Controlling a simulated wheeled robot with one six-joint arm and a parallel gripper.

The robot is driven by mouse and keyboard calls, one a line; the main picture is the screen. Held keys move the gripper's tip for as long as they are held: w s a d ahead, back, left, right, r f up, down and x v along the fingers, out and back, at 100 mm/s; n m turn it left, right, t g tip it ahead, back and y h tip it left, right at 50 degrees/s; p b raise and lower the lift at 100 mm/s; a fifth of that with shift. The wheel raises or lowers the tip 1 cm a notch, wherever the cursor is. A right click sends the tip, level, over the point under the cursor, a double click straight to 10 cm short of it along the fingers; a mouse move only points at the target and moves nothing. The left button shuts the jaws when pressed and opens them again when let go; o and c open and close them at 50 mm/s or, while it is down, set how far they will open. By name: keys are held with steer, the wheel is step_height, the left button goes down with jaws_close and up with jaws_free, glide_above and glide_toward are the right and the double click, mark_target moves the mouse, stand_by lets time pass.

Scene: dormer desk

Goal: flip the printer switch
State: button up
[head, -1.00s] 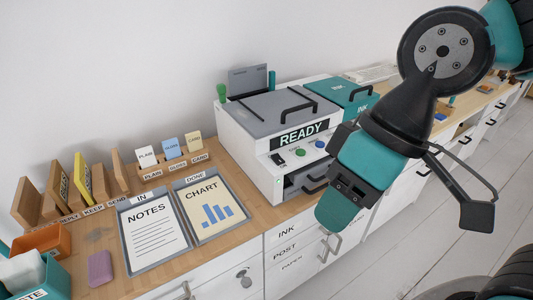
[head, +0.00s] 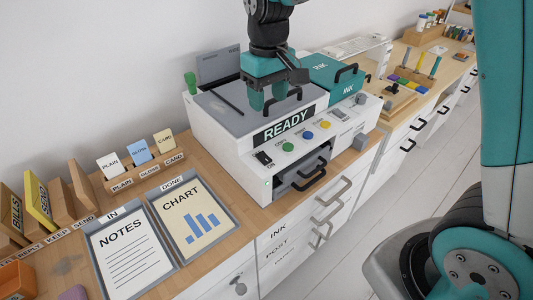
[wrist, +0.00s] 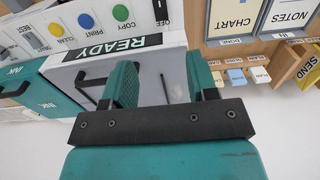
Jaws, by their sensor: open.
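The printer (head: 214,128) is a white box with a grey lid and a READY display (head: 290,125) on its front. The switch (head: 263,157) is a small black rocker at the left end of the front panel, beside a green COPY button (head: 288,146). My gripper (head: 268,97) is open and empty, pointing down over the grey lid, behind and above the front panel. In the wrist view the fingers (wrist: 163,82) are apart over the lid, and the switch (wrist: 160,10) shows partly at the top edge. Whether the fingers touch the lid is unclear.
A blue PRINT button (head: 307,135) and a yellow CLEAN button (head: 325,124) share the panel. A black lid handle (head: 288,102) stands close by the fingers. An output tray (head: 302,175) projects below the panel. NOTES (head: 127,250) and CHART (head: 197,216) sheets lie left.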

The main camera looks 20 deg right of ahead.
mark_target(268, 161)
step_height(268, 161, down, 17)
steer(key=shift+w+f+p, duration=0.1)
steer(key=shift+f+p, duration=0.1)
steer(key=shift+p, duration=0.35)
steer(key=shift+c, duration=0.2)
